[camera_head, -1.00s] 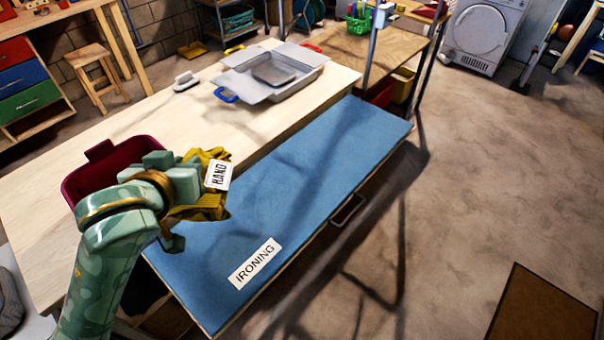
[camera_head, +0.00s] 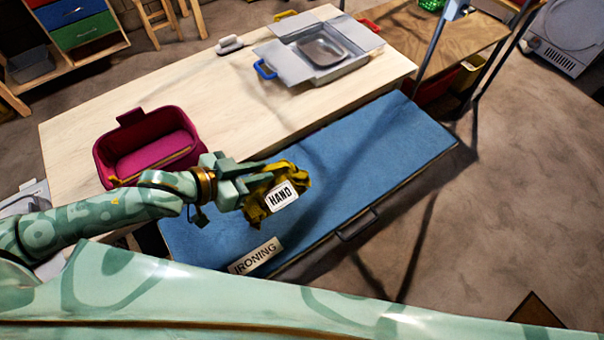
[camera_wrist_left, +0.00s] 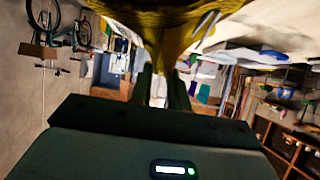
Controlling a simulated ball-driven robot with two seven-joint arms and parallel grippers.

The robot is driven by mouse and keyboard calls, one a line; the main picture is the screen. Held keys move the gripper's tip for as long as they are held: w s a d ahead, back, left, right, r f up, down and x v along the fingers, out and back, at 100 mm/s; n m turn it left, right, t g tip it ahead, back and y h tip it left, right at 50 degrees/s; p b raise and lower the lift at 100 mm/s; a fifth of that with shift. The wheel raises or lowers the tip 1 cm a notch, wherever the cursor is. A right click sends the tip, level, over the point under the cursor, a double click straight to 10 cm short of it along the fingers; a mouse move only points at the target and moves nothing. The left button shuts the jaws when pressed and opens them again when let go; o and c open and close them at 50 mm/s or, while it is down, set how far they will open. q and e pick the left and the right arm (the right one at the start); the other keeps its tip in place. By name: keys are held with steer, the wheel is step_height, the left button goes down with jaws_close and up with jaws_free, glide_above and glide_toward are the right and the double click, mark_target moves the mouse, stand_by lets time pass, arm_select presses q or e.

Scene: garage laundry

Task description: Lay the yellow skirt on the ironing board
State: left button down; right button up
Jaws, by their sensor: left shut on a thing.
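The yellow skirt (camera_head: 300,181) is a crumpled bundle with a white tag that reads HAND. My left gripper (camera_head: 252,184) comes in from the left and is shut on it. The skirt hangs over the left part of the blue ironing board (camera_head: 370,155), near the IRONING label. I cannot tell whether it touches the board. In the left wrist view the skirt (camera_wrist_left: 165,18) fills the top middle, at the ends of the dark fingers. My right gripper is not in view.
A dark red bin (camera_head: 117,150) stands on the pale wooden table (camera_head: 215,85), close behind my left arm. A grey tray (camera_head: 352,72) with blue, yellow and red handles sits farther back. The board's middle and right are clear. My own green body part crosses the bottom.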

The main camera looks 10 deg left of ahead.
mark_target(279, 162)
arm_select(q)
steer(key=x, duration=0.4)
steer(key=w+x, duration=0.1)
steer(key=x, duration=0.1)
steer(key=shift+w+a+r+b, duration=0.15)
steer(key=shift+w+b, duration=0.05)
steer(key=shift+b, duration=0.2)
steer(key=w+d+f+b, duration=0.1)
steer(key=f, duration=0.2)
steer(key=w+d+f+b, duration=0.1)
steer(key=w+f, duration=0.1)
steer(key=f, duration=0.1)
steer(key=w+d+f+b, duration=0.1)
steer(key=f, duration=0.2)
steer(key=shift+w+d+f, duration=0.15)
steer(key=shift+w, duration=0.1)
steer(key=c, duration=1.3)
jaws_free()
steer(key=shift+f, duration=0.1)
